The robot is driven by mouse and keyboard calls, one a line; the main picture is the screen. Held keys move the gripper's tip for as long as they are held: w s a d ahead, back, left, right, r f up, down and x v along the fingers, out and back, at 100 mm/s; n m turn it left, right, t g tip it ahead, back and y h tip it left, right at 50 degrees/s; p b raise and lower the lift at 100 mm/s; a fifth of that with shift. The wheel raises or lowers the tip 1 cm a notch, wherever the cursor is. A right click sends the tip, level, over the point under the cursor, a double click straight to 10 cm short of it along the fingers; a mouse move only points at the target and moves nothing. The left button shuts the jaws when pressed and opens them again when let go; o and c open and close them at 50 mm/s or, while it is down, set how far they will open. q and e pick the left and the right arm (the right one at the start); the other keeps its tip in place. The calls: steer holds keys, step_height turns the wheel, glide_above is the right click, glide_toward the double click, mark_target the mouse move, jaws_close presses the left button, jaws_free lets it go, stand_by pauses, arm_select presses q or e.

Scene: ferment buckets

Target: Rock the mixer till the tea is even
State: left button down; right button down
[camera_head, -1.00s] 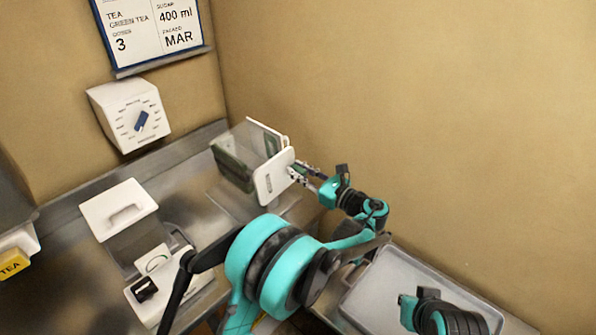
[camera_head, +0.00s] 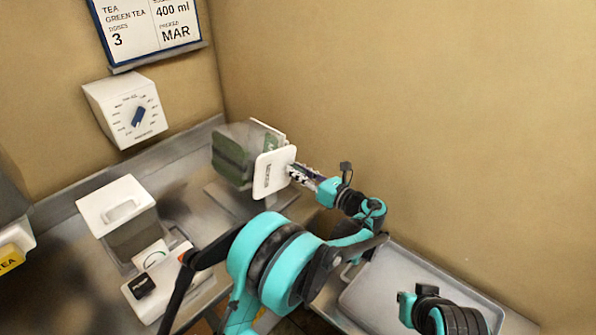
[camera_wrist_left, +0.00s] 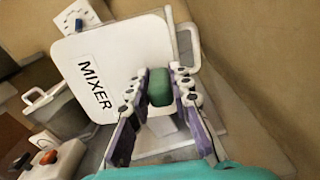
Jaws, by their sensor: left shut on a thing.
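The mixer (camera_head: 272,175) has a white end plate lettered MIXER and a clear tank on a grey base on the steel counter. Green tea (camera_head: 232,160) in the tank shows darker and lighter areas. The mixer plate also fills much of the left wrist view (camera_wrist_left: 112,70). My left gripper (camera_head: 295,173) is at the plate's right side. In the left wrist view its fingers (camera_wrist_left: 160,86) are shut on the mixer's green handle (camera_wrist_left: 160,88).
A white-lidded container (camera_head: 118,207) and a white switch box with a black knob (camera_head: 144,286) stand left of the mixer. A white dial (camera_head: 137,116) and a tea card (camera_head: 150,27) hang on the wall. A grey tray (camera_head: 395,285) lies at lower right.

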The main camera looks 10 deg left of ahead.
arm_select(q)
steer(key=c, duration=1.4)
jaws_free()
steer(key=shift+o, duration=0.2)
steer(key=v, duration=1.2)
